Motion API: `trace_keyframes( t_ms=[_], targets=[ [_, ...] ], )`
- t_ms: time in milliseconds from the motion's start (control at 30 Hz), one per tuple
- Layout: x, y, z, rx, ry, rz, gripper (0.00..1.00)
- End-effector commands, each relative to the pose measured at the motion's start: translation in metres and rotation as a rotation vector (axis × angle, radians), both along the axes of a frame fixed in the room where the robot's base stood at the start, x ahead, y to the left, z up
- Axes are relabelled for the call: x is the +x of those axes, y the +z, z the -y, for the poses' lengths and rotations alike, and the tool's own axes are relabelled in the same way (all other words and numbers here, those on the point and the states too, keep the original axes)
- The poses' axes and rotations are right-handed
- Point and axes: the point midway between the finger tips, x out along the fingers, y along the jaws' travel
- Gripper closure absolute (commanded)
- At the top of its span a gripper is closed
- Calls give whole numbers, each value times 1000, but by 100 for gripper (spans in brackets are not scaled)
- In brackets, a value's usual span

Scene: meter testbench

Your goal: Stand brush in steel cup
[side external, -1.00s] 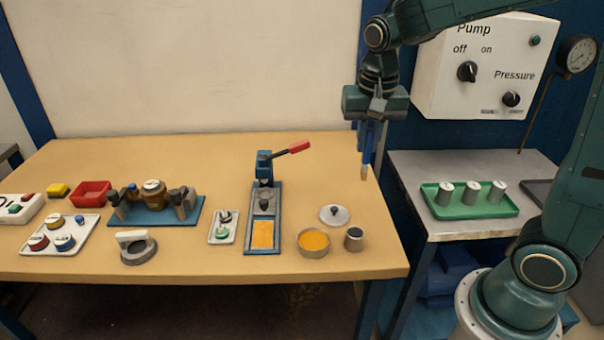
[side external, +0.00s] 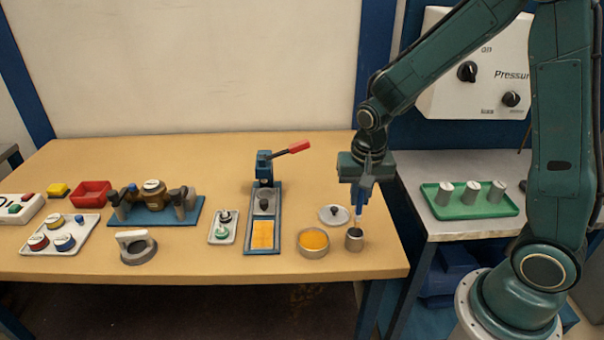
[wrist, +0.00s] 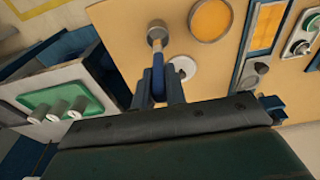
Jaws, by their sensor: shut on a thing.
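The brush (side external: 358,212) has a blue handle and a pale tip. It hangs about upright, tip down, from my gripper (side external: 362,190), which is shut on its handle. The steel cup (side external: 354,243) is a small grey cylinder with a dark mouth near the table's right front edge. The brush tip is at or just above the cup's rim; I cannot tell whether it is inside. In the wrist view the blue handle (wrist: 158,72) shows between my fingers (wrist: 157,88), and the brush end overlaps the cup (wrist: 157,29).
A round tin of orange material (side external: 313,243) stands left of the cup. A round lid with a knob (side external: 333,215) lies behind them. A press with a red handle (side external: 265,205) is farther left. A green tray (side external: 455,207) with metal cylinders is on the side bench.

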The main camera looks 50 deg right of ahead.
Motion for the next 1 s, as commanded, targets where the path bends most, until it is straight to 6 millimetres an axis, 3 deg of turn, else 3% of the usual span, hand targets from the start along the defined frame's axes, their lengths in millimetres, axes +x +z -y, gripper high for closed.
trace_keyframes(
  t_ms=[167, 567, 1000],
  targets=[
    [0, -21, 0, 0, 0, -1, 100],
    [0, -30, 0, 0, 0, -1, 100],
    [0, -64, 0, -1, 0, -1, 100]
  ],
)
